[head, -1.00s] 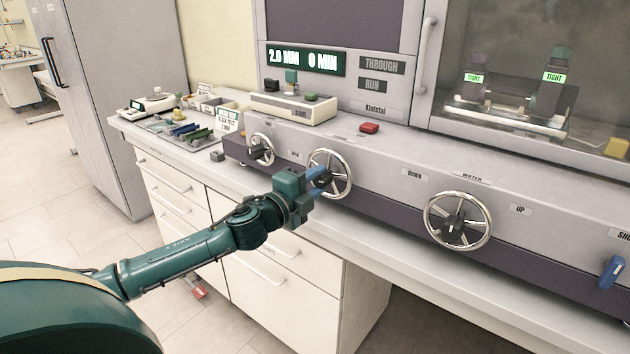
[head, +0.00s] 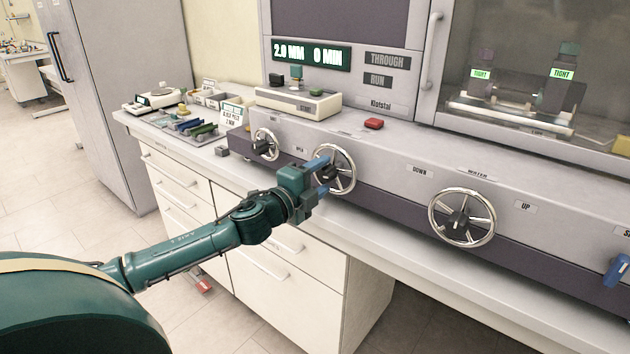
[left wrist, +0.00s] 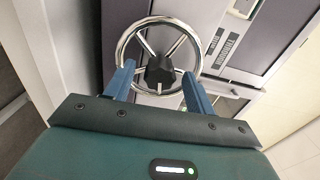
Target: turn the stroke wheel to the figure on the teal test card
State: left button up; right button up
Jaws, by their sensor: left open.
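A middle spoked wheel (head: 347,181) with a chrome rim and black hub is on the grey machine front. I cannot read a label naming it as the stroke wheel. My left gripper (head: 323,175) is in front of it, open, its blue fingers apart. In the left wrist view the fingers of the gripper (left wrist: 158,72) stand on both sides of the wheel's black hub (left wrist: 160,73), with gaps beside it. The display (head: 308,55) reads 2.0 MM and 0 MIN. My right gripper is not in view.
A smaller wheel (head: 265,145) is just left, and a larger wheel (head: 461,217) sits between DOWN and UP labels at right. A red button (head: 373,124) is on the ledge above. A blue handle (head: 616,270) is at far right.

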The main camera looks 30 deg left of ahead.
pick_arm(q)
jog(key=shift+s+a+f, duration=0.1)
jog(key=shift+s+f, duration=0.05)
jog(key=shift+s, duration=0.4)
jog(key=s+b, duration=0.1)
jog(key=s, duration=1.1)
jog(key=shift+a, duration=0.45)
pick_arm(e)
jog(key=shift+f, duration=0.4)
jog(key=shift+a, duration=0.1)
